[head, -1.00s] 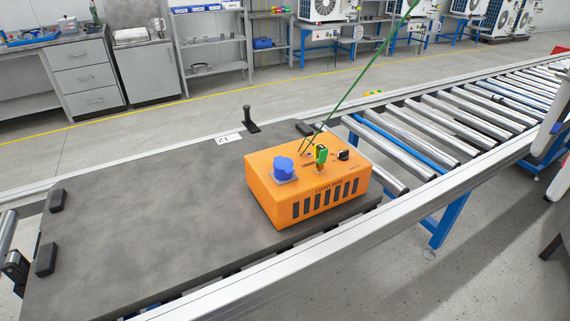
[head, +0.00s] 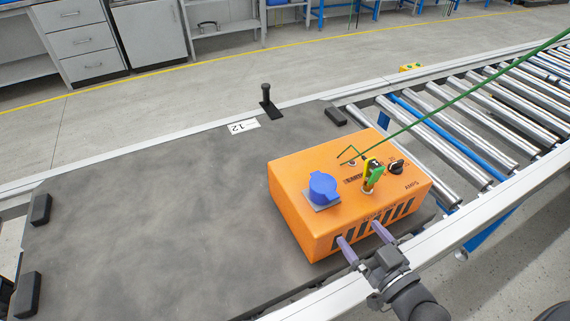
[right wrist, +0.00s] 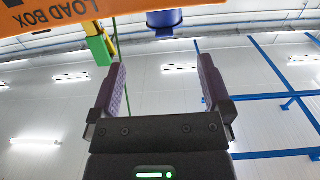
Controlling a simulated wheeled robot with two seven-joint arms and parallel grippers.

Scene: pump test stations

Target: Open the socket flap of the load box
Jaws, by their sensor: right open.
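The orange load box (head: 300,212) sits at the right end of a dark board in the head view. Its blue socket flap (head: 322,186) lies closed on the top face, at the left. In the right wrist view the box's orange edge (right wrist: 60,22) runs across the upper left, and the blue socket part (right wrist: 165,20) shows at the top. My right gripper (head: 360,232) is open and empty, its two purple fingers in front of the box's slotted front side. It also shows in the right wrist view (right wrist: 160,80). My left gripper is not in view.
A green and yellow plug (head: 372,174) with a green cable and a black knob (head: 396,167) are on the box top. A black post (head: 266,97) stands at the far edge of the dark board (head: 150,210). Rollers (head: 470,120) run to the right.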

